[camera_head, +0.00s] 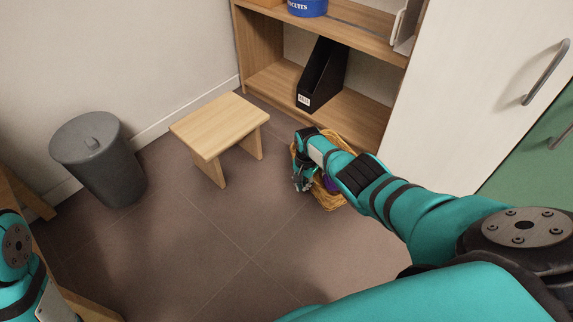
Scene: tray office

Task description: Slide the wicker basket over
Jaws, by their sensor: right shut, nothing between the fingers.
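The wicker basket (327,203) stands on the floor in front of the shelf unit. My right forearm passes over it and hides much of it. Something purple (331,185) shows inside the basket. My right gripper (301,184) points down at the basket's left side, close to its rim. It is shut with nothing between its fingers. I cannot tell whether it touches the wicker. Only part of my left arm shows at the lower left edge; its gripper is out of view.
A small wooden stool (218,127) stands left of the basket. A grey lidded bin (97,160) is by the wall. The wooden shelf unit (258,78) holds a black magazine file (321,76). A white cabinet (455,100) stands at right. The floor (215,235) in front is clear.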

